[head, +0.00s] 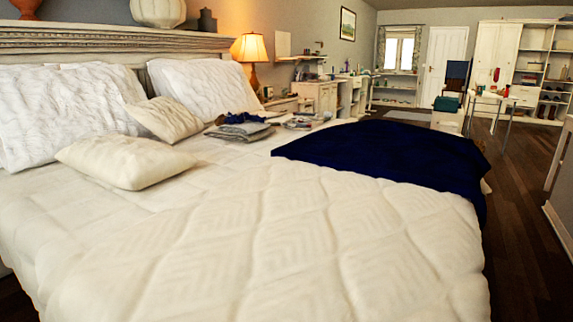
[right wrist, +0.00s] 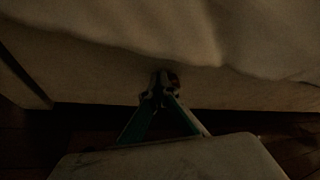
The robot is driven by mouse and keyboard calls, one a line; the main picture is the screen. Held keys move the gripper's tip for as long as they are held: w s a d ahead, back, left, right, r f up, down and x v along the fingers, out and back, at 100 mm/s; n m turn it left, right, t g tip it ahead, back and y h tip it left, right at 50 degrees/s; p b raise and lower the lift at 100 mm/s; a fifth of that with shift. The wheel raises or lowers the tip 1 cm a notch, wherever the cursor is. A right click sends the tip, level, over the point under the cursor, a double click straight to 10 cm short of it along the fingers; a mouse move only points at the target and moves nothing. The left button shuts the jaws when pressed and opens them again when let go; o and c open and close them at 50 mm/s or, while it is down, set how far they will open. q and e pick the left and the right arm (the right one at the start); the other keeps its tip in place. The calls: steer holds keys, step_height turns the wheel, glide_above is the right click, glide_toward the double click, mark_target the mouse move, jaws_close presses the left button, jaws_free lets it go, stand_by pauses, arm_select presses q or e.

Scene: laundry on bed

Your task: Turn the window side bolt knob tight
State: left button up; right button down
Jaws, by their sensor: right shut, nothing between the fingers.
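I cannot make out a bolt knob in either view. In the right wrist view my right gripper (right wrist: 163,90) is shut, its fingertips together in front of the low side of the bed (right wrist: 95,88). That view is very dark, and I cannot tell whether the tips touch the bed side. In the head view the bed, with its cream quilt (head: 270,240), fills the foreground. A window (head: 400,52) is small and far off at the back. Neither gripper shows in the head view, and my left gripper is not seen at all.
A dark blue blanket (head: 390,152) lies across the right part of the bed. Pillows (head: 205,85) and folded clothes (head: 240,130) lie near the headboard (head: 110,40). Dark wooden floor (head: 520,230) is open to the right of the bed.

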steer(key=shift+w+d+r, duration=0.1)
steer(key=shift+w+r, duration=0.15)
steer(key=shift+w+d+r, duration=0.3)
steer(key=shift+w+r, duration=0.05)
steer(key=shift+w, duration=0.2)
steer(key=shift+w+r, duration=0.1)
stand_by(0.3)
steer(key=s+d, duration=0.3)
steer(key=d, duration=0.2)
steer(key=shift+s+r, duration=0.2)
steer(key=shift+s, duration=0.1)
stand_by(0.3)
